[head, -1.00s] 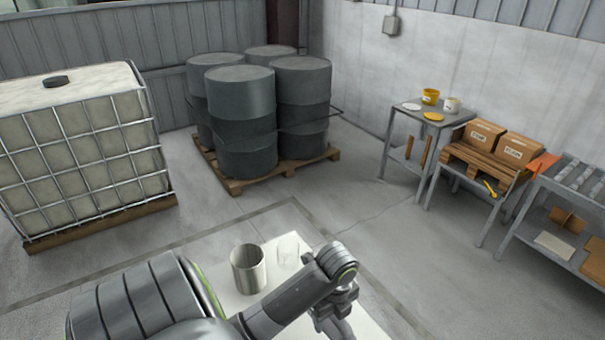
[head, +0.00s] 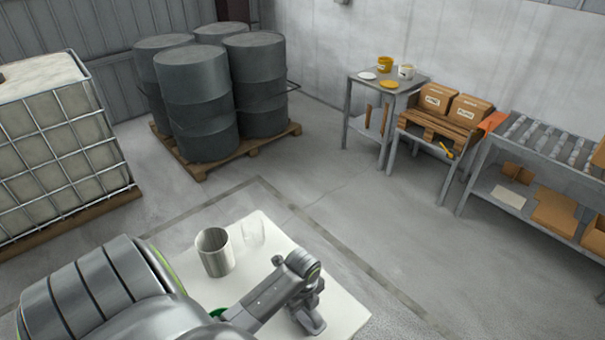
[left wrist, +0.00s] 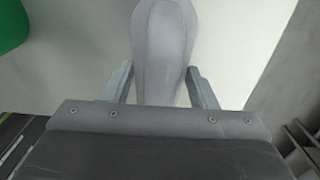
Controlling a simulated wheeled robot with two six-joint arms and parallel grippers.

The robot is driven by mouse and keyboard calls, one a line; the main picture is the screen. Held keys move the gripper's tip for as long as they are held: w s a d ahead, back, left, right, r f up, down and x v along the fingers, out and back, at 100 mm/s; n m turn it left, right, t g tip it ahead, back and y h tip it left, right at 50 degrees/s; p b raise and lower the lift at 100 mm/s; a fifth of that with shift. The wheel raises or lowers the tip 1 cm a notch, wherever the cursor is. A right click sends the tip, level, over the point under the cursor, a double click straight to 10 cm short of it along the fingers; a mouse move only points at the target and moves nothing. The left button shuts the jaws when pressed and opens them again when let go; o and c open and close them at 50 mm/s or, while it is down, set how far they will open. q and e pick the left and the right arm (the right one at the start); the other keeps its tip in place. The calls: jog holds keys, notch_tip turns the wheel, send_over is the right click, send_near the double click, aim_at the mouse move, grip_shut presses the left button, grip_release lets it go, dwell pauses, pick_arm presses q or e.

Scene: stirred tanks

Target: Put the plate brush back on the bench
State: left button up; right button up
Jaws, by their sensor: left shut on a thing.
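My left gripper (head: 300,298) reaches over the white bench top (head: 345,303) in the head view. In the left wrist view its two fingers (left wrist: 160,85) are on either side of a long grey rounded piece (left wrist: 162,40), which I take to be the plate brush. The gripper is shut on it. In the head view a grey piece (head: 309,319) hangs below the gripper, over the bench top; I cannot tell whether it touches. My right gripper is not in view.
A steel beaker (head: 214,252) and a clear glass vessel (head: 252,231) stand on the bench, left of the gripper. Something green (head: 217,313) shows beside my arm. Drums (head: 196,100), a caged tank (head: 55,150) and side tables (head: 357,77) stand farther off. Open floor lies between.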

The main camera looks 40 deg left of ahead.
pick_arm(q)
jog(key=shift+f, duration=0.1)
jog(key=o, duration=0.9)
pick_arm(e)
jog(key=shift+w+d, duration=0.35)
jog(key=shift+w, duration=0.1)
pick_arm(q)
jog(key=shift+o, duration=0.2)
notch_tip(320, 180, up, 10)
jog(key=shift+f+b, duration=0.15)
jog(key=shift+b, duration=0.9)
jog(key=shift+r+p, duration=0.55)
jog(key=shift+r, duration=0.75)
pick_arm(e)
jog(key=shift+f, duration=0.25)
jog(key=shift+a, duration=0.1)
